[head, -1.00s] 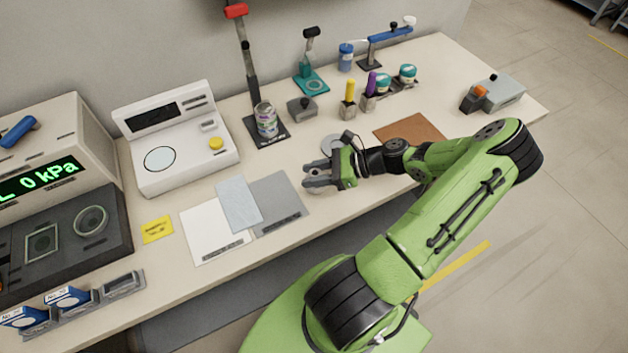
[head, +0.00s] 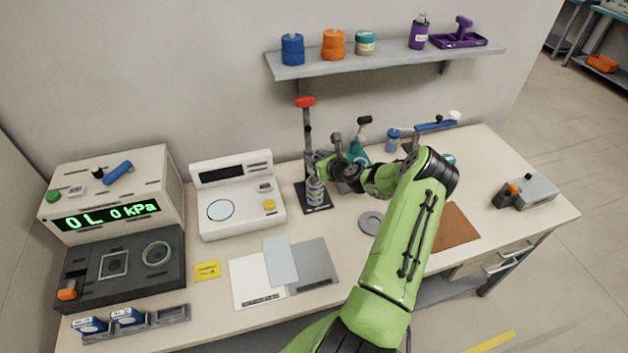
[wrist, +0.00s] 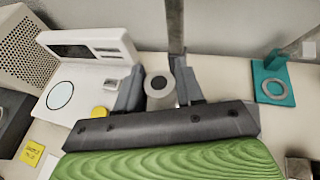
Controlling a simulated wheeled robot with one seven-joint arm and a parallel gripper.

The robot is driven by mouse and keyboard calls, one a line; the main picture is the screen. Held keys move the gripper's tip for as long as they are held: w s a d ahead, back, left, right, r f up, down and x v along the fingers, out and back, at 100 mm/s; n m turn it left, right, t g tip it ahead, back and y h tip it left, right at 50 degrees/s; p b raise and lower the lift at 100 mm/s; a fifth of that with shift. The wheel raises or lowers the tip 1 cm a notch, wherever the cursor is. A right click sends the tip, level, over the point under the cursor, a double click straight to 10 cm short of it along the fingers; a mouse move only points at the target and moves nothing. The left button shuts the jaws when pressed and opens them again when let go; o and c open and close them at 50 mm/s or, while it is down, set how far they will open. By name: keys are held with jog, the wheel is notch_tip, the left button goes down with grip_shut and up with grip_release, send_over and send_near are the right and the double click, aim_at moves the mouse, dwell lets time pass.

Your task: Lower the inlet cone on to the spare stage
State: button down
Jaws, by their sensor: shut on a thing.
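My gripper (head: 319,162) is at the stand near the back wall, just above the labelled can-like stack (head: 316,193). In the wrist view the two fingers (wrist: 159,88) are shut on a small grey round piece with a dark central hole, which looks like the inlet cone (wrist: 158,98). I cannot tell whether the piece touches the stack below it. In the head view my fingers mostly hide it. A flat grey disc with a central hole (head: 370,223) lies on the bench to the right; it may be the spare stage, but I cannot be sure.
The stand's upright post (head: 307,130) with a red top rises right beside my gripper. A white instrument (head: 235,195) stands to the left. A teal-based stand (wrist: 273,85) is at the right in the wrist view. A wall shelf (head: 385,62) hangs above. A brown mat (head: 455,228) lies right.

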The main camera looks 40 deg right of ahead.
jog(key=shift+w+d+r, duration=0.1)
jog(key=shift+w+r, duration=0.25)
jog(key=shift+w, duration=0.1)
jog(key=shift+f, duration=0.1)
jog(key=shift+d+f+b, duration=0.1)
jog(key=shift+f+b, duration=0.6)
jog(key=shift+b, duration=0.05)
notch_tip(320, 180, down, 3)
jog(key=shift+r+b, duration=0.1)
jog(key=shift+b, duration=1.1)
jog(key=shift+f, duration=0.3)
jog(key=shift+f, duration=0.4)
jog(key=c, duration=0.6)
grip_release()
jog(key=shift+s, duration=0.1)
